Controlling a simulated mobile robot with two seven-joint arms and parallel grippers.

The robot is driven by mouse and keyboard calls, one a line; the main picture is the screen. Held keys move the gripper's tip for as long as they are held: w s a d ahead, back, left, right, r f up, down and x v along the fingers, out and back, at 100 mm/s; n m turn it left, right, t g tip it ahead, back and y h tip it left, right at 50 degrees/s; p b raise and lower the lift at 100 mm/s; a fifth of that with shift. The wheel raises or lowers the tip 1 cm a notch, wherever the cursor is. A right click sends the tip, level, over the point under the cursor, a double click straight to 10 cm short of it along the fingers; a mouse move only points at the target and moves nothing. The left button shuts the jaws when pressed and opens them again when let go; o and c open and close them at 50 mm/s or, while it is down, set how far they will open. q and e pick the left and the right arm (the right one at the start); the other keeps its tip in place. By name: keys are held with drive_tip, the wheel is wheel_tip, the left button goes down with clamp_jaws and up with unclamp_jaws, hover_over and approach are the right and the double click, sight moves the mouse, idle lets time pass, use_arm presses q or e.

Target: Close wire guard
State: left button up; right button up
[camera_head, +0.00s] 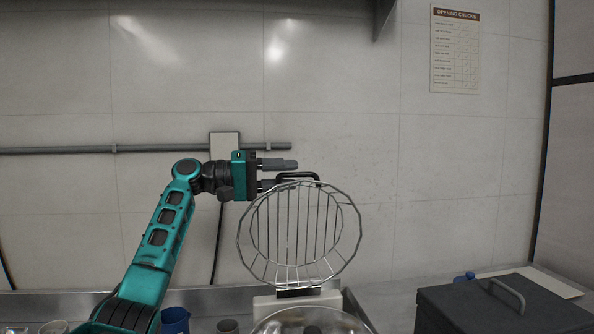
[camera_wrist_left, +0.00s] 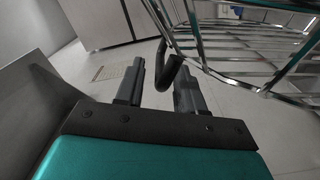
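The wire guard (camera_head: 300,235) is a round cage of bright metal wire, tipped up on edge above a metal bowl (camera_head: 270,322). Its black handle (camera_head: 312,178) sticks out at the top rim. My left gripper (camera_head: 283,175) is open at the handle, coming from the left. In the left wrist view the curved handle (camera_wrist_left: 171,68) reaches between the two spread fingers of the left gripper (camera_wrist_left: 160,88), nearer the right-hand finger. A gap shows on the left side of the handle. The guard's wires (camera_wrist_left: 250,45) fill the upper right there. My right gripper is not in view.
A dark lidded box (camera_head: 500,305) with a grey handle stands at the right. A blue cup (camera_head: 175,320) and other small containers stand at the lower left. A pipe (camera_head: 80,150) runs along the tiled wall behind. The space right of the guard is clear.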

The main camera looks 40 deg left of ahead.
use_arm(q)
drive_tip(key=shift+x, duration=1.45)
drive_tip(key=shift+c, duration=0.2)
clamp_jaws()
